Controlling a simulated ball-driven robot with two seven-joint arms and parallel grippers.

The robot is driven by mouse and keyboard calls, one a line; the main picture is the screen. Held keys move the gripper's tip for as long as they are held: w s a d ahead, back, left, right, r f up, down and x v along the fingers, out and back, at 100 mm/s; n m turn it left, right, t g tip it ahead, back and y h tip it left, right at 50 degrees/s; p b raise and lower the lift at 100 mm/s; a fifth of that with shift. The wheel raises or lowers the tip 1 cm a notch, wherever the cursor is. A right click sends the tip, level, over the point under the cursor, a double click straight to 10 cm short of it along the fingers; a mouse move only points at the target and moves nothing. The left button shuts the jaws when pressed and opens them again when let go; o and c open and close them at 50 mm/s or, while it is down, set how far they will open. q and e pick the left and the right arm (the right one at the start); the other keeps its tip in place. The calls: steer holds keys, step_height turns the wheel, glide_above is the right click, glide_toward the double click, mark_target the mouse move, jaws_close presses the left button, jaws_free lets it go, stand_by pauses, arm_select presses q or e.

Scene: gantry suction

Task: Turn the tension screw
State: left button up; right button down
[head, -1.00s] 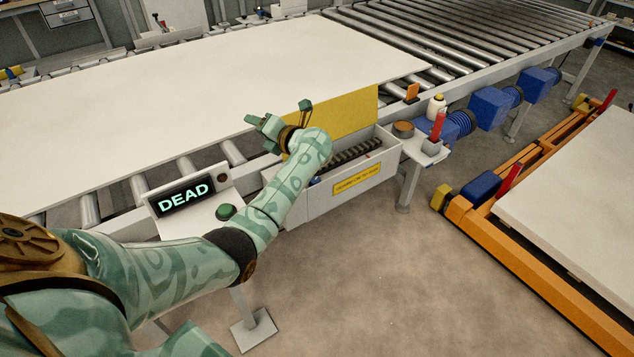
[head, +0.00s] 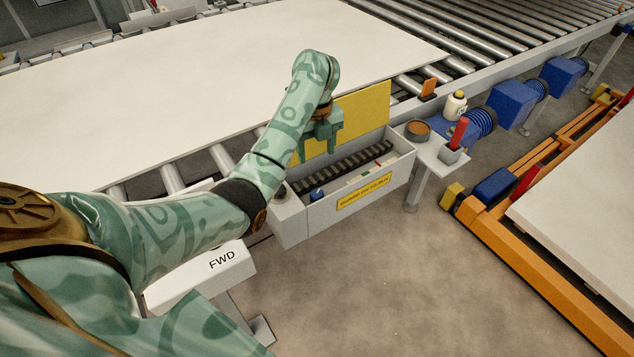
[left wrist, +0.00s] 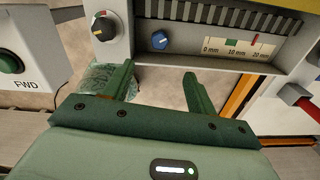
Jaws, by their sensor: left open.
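A blue knob, which looks like the tension screw (left wrist: 160,40), sits on the inner face of the open box. It also shows small in the head view (head: 317,194). Beside it in the left wrist view is a scale (left wrist: 235,46) marked 0, 10 and 20 mm, with a green band near 10 and a red pointer nearer 20. My left gripper (head: 318,152) is open and empty above the box, fingers pointing down. In the left wrist view its fingertips (left wrist: 158,72) are apart from the knob, which shows beyond the gap between them. My right gripper is out of view.
A black selector knob (left wrist: 103,27) is on the box left of the blue knob. A yellow lid (head: 362,110) stands up behind the box (head: 300,222). A FWD button box (head: 200,275) is at left. A small shelf (head: 442,152) holds a bottle and cup.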

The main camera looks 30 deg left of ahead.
arm_select(q)
steer(key=b, duration=0.4)
glide_above(317, 193)
step_height(317, 193, down, 7)
steer(key=shift+r, duration=0.1)
step_height(317, 193, down, 8)
steer(key=b, duration=0.3)
steer(key=shift+b, duration=0.3)
steer(key=shift+f, duration=0.3)
steer(key=c, duration=1)
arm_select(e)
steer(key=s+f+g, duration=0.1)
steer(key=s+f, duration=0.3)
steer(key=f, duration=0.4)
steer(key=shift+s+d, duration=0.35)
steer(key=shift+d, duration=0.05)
